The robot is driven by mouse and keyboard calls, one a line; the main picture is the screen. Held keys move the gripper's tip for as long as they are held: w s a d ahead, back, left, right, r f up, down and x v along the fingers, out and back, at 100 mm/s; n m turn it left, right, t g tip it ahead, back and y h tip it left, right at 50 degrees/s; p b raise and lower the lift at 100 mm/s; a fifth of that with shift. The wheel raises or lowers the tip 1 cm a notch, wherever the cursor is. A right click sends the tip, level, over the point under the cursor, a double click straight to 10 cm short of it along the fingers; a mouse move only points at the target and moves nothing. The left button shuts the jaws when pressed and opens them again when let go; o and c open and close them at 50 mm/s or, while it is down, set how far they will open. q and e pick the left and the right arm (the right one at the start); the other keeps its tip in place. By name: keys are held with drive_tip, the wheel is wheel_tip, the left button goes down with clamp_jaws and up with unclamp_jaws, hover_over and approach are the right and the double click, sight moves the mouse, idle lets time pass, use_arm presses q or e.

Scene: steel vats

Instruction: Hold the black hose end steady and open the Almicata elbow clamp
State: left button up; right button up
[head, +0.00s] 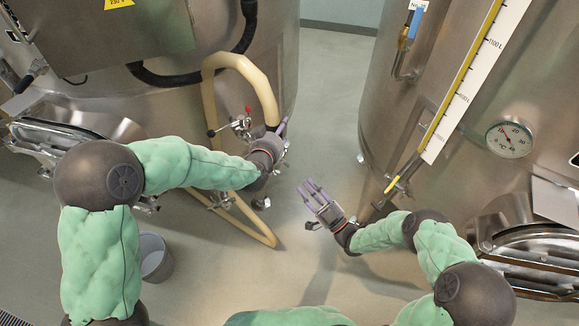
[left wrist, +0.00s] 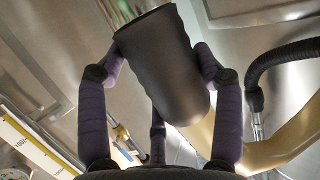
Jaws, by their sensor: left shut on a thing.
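The black hose end (left wrist: 165,65) is a thick dark cylinder with a rounded end and fills the middle of the left wrist view. My left gripper (head: 280,132) has its purple fingers around it; the fingers also show in the left wrist view (left wrist: 158,80). In the head view the hand mostly hides the hose end, beside the left vat's lower side. My right gripper (head: 312,190) is open and empty, fingers spread, in the gap between the vats. Small metal fittings with red handles (head: 243,123) sit by the left hand; I cannot tell which is the Almicata elbow clamp.
A beige hose (head: 240,62) loops beside the left vat (head: 170,90) and down to the floor. The right vat (head: 480,110) carries a level scale (head: 470,85) and a dial (head: 509,138). A grey bucket (head: 154,257) stands lower left. Floor between the vats is clear.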

drive_tip(key=x, duration=0.9)
drive_tip(key=shift+w+a, duration=0.2)
drive_tip(key=shift+w, duration=0.05)
clamp_jaws()
